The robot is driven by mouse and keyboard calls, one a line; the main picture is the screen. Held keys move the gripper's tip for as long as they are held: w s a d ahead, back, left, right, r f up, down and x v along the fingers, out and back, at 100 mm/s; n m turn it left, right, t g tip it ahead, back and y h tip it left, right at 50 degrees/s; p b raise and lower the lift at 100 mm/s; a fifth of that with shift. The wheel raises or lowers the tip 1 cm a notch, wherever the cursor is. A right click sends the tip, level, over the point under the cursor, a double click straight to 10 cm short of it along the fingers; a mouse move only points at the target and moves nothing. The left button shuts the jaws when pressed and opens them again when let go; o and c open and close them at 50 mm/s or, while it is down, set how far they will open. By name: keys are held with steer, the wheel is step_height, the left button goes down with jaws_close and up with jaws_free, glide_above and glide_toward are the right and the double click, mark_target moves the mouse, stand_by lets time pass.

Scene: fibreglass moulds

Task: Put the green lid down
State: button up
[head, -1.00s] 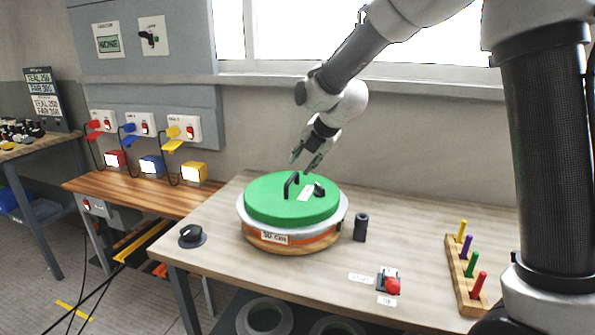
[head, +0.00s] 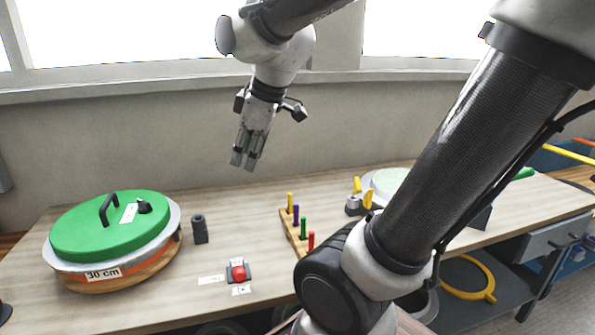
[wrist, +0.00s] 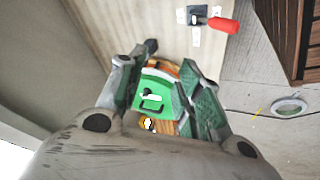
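The green lid (head: 85,229), a flat round disc with a dark arched handle (head: 108,207), lies on the round mould (head: 113,276) labelled 30 cm, at the left of the bench. My gripper (head: 243,163) is in the air above the bench, to the right of and higher than the lid. It is empty and its fingers are apart. In the wrist view the lid (wrist: 146,112) shows well beyond and between the fingers of my gripper (wrist: 158,66). The lid's underside contact is hidden.
A dark cylinder (head: 200,229) stands right of the mould. A wooden rack (head: 291,233) with coloured pegs stands mid-bench. A pale round mould (head: 392,182) lies further right, partly behind my arm.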

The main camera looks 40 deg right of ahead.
steer(key=s+d+f+m+h, duration=0.1)
steer(key=s+d+m, duration=0.3)
steer(key=s+m, duration=0.4)
steer(key=s+f, duration=0.1)
steer(key=s, duration=0.1)
steer(key=shift+s+d+m+g, duration=0.3)
steer(key=shift+s+d+g, duration=0.05)
steer(key=shift+s+g, duration=0.05)
